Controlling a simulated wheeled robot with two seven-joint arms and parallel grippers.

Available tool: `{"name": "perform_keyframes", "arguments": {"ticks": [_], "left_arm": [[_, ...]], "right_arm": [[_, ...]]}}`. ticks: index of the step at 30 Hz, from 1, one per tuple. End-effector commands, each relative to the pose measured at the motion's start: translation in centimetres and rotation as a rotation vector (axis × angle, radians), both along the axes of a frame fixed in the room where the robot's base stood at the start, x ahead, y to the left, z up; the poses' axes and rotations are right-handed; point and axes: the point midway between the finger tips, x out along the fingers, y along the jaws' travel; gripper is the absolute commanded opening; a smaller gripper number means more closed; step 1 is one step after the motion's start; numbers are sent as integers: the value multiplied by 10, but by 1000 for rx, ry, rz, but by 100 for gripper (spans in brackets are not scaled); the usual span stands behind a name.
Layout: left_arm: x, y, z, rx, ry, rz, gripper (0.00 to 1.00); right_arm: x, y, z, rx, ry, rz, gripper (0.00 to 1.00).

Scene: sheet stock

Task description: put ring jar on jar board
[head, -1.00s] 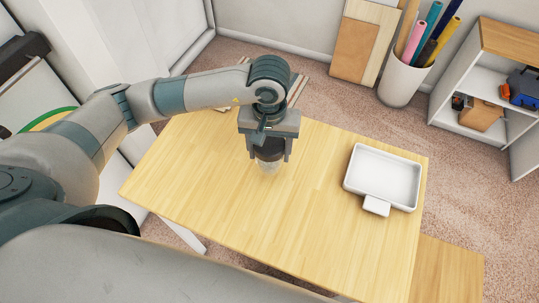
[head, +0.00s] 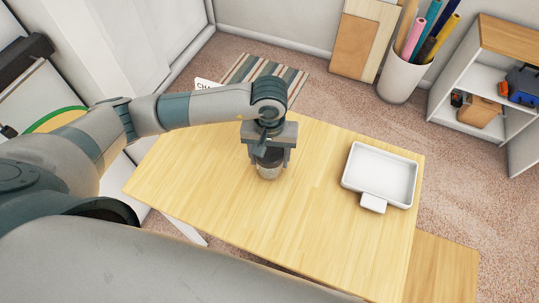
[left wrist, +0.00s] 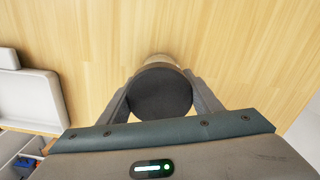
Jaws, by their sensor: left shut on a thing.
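In the left wrist view the dark lid (left wrist: 161,92) sits between the fingers of the left gripper (left wrist: 160,100). I cannot tell whether the jar's base touches the table. No ring shows clearly on the jar, and no board is clearly identifiable. My right gripper is not in view.
A white shallow tray (head: 353,180) with a front tab stands at the table's right. The wooden table (head: 240,215) is otherwise clear. A partly hidden white sign (head: 205,84) and a striped mat (head: 290,78) lie behind. A bin of rolls (head: 397,82) and shelf (head: 500,70) stand beyond.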

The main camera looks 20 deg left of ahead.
Motion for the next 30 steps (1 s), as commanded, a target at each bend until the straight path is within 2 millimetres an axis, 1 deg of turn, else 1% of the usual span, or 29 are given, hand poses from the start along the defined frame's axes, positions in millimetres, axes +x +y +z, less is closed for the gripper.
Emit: {"name": "perform_keyframes", "arguments": {"ticks": [6, 7, 8, 9, 19, 24, 26, 30], "left_arm": [[0, 0, -3, -1, -1, -1, 28], [0, 0, -3, 0, -1, -1, 61], [0, 0, -2, 0, -1, 0, 68], [0, 0, -2, 0, 0, 0, 77], [0, 0, -2, 0, 0, 0, 77], [0, 0, 2, 0, 0, 1, 77], [1, 0, 4, -1, -3, -1, 77], [2, 0, 19, -1, -7, -1, 77]], "right_arm": [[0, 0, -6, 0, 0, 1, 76], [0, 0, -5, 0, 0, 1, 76], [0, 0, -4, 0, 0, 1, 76], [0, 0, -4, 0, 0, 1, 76], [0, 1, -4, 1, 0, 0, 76], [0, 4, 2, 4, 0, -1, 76], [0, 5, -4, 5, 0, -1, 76], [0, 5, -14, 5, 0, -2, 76]]}}
